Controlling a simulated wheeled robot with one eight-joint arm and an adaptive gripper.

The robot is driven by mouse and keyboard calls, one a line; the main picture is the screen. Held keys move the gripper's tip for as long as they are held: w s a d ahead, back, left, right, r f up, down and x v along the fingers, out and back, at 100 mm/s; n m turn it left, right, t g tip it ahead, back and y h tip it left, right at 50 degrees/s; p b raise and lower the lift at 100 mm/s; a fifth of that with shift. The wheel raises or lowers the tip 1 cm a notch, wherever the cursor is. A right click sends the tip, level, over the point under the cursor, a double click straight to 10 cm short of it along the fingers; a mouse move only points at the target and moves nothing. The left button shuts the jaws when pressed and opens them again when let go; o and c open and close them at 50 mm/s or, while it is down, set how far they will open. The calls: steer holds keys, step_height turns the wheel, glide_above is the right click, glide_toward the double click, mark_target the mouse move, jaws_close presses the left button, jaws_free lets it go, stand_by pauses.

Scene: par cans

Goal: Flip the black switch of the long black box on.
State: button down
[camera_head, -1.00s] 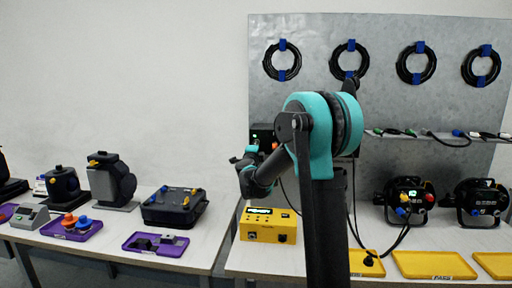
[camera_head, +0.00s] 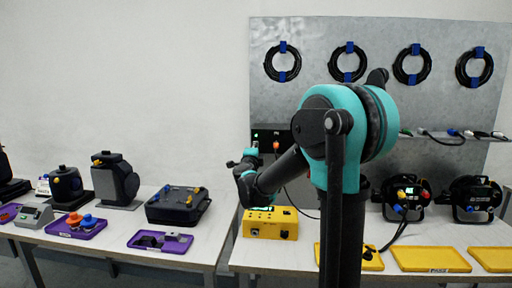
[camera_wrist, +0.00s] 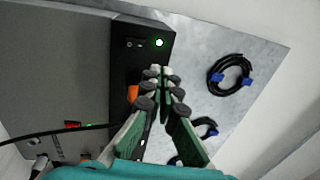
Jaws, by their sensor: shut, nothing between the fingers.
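The long black box (camera_wrist: 145,35) is fixed to the grey metal panel. In the wrist view it shows a lit green round light (camera_wrist: 159,43), with a small dark switch-like part (camera_wrist: 134,43) beside it. I cannot tell the switch's position. My gripper (camera_wrist: 161,70) is shut and empty, its tips in front of the box, just below the light in the picture. I cannot tell whether they touch it. In the head view the black box (camera_head: 268,133) is partly hidden by my arm, and my gripper (camera_head: 247,154) is small beside its lower left.
An orange part (camera_wrist: 132,93) sits by the box below the switch. Coiled black cables (camera_head: 283,62) hang on the panel. A yellow box (camera_head: 269,223) and yellow trays (camera_head: 428,260) stand on the table below. Two black lamps (camera_head: 408,198) stand at right.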

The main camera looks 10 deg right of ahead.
steer(key=shift+s+a+r, duration=0.15)
steer(key=shift+s+a, duration=0.1)
steer(key=shift+s, duration=0.65)
steer(key=shift+s+a+r, duration=0.1)
steer(key=shift+s+a, duration=0.1)
steer(key=shift+s, duration=0.65)
steer(key=shift+a, duration=0.1)
steer(key=s+a+f+n+g+y, duration=0.3)
steer(key=s+f+n+y, duration=0.2)
steer(key=s+f+n, duration=0.35)
steer(key=s+a+f+n+g+y, duration=0.3)
steer(key=s+f+n+y, duration=0.2)
steer(key=s+f+n, duration=0.3)
steer(key=s+d+f+n+g+h, duration=0.2)
steer(key=s+d+f+g, duration=0.2)
steer(key=s+f, duration=0.5)
steer(key=s+d+f+n+g+h, duration=0.2)
steer(key=s+d+f+g+h, duration=0.1)
steer(key=s+d+f, duration=0.4)
steer(key=s+f+g, duration=0.1)
steer(key=s+f, duration=0.1)
steer(key=s, duration=0.2)
steer(key=shift+s+d+f+g, duration=0.25)
steer(key=shift+s+d+g, duration=0.1)
steer(key=shift+s+g, duration=0.05)
steer(key=shift+n, duration=0.25)
